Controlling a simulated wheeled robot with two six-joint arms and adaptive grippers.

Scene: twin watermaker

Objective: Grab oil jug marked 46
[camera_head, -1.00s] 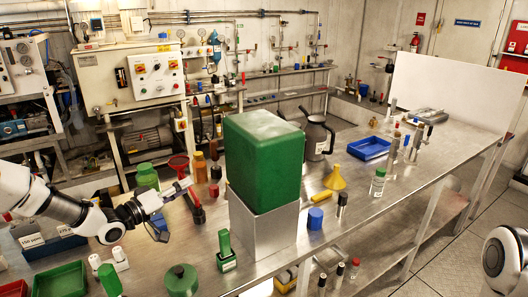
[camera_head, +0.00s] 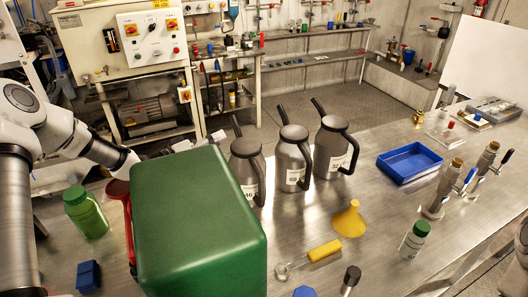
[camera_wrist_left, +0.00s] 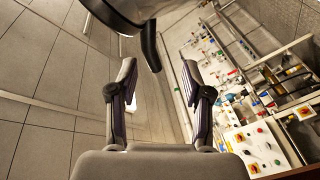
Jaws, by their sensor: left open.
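Three dark grey jugs with black handles and white labels stand in a row behind the green block in the head view. The left jug (camera_head: 246,168) has a label that appears to read 46. The middle jug (camera_head: 292,158) and right jug (camera_head: 331,148) have labels too small to read surely. My left arm reaches in from the left, and its gripper is mostly hidden behind the green block. In the left wrist view my left gripper (camera_wrist_left: 157,75) is open and empty. A dark jug part (camera_wrist_left: 150,45) shows beyond the fingertips; I cannot tell which jug. My right gripper is out of view.
A large green block (camera_head: 195,225) stands close in front, left of centre. A yellow funnel (camera_head: 349,220), blue tray (camera_head: 409,163), green bottle (camera_head: 84,213) and green-capped bottle (camera_head: 414,240) are on the metal bench. Bench space between the jugs and tray is clear.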

